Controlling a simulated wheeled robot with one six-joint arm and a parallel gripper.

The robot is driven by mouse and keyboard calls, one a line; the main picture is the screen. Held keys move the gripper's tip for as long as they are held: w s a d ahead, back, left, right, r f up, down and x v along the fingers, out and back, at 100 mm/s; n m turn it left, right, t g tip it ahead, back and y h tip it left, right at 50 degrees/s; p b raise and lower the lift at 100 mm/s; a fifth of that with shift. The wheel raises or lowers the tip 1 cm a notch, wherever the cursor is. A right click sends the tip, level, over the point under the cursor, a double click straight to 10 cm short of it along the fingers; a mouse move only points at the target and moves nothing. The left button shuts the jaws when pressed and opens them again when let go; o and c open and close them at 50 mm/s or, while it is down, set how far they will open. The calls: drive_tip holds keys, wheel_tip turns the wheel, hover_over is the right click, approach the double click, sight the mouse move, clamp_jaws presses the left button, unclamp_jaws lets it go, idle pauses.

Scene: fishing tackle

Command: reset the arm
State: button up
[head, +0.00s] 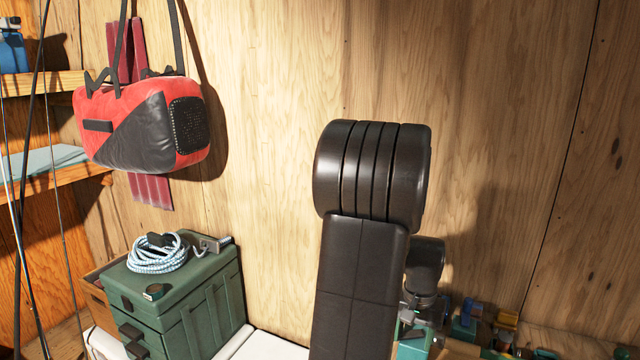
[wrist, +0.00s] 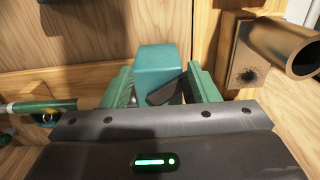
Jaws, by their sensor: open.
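My gripper (wrist: 162,82) shows in the wrist view with its two green fingers spread apart. A teal block-shaped thing (wrist: 162,62) shows between and beyond the fingers. A small dark piece sits in front of its lower right part. I cannot tell how far the block is from the fingers, and neither finger is seen closed on it. In the head view my black arm stands raised in the middle and hides part of the wall and bench behind it. The gripper is mostly hidden there.
A green tackle box (head: 190,300) with coiled rope (head: 158,254) on top stands lower left. A red and black bag (head: 145,125) hangs above it. Small items crowd the lower right in the head view. A brown tube (wrist: 285,45) is at right in the wrist view.

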wheel_tip(320, 180, up, 6)
drive_tip(key=p, duration=0.4)
wheel_tip(320, 180, down, 8)
drive_tip(key=b, duration=0.6)
drive_tip(key=shift+b, duration=0.3)
drive_tip(key=d, duration=0.4)
drive_tip(key=d+p, duration=0.1)
drive_tip(key=d, duration=0.1)
drive_tip(key=shift+w+d+r, duration=0.1)
drive_tip(key=shift+w+r, duration=0.1)
drive_tip(key=shift+w, duration=0.05)
